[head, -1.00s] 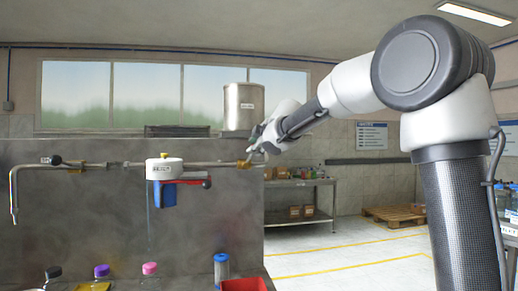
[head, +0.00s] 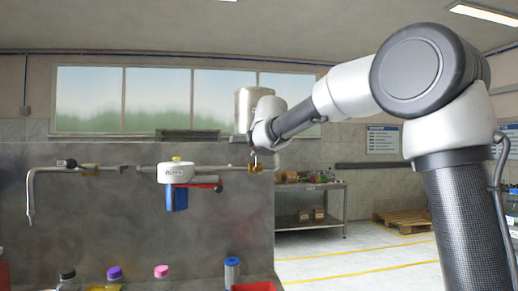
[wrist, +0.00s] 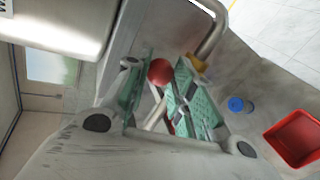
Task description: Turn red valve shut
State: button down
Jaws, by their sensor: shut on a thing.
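My gripper (head: 256,160) is at the right end of the horizontal pipe (head: 232,167), at its brass fitting (head: 256,169). In the wrist view, its green-padded fingers (wrist: 161,96) are closed around the red valve's handle, whose round red knob (wrist: 160,72) shows between them. The brass collar (wrist: 197,62) is just beyond the fingers on the bent pipe. In the head view, my gripper hides the red knob, and the handle's angle is unclear there.
A white-topped unit (head: 174,173) with a blue body and red lever (head: 205,184) hangs on the pipe to the left. A red bin (wrist: 297,138) and blue-capped container (wrist: 238,104) are below.

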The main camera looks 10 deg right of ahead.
jog(key=shift+f, duration=0.45)
jog(key=c, duration=1.1)
grip_release()
jog(key=shift+w, duration=0.15)
jog(key=v, duration=1.2)
jog(key=shift+r, duration=0.15)
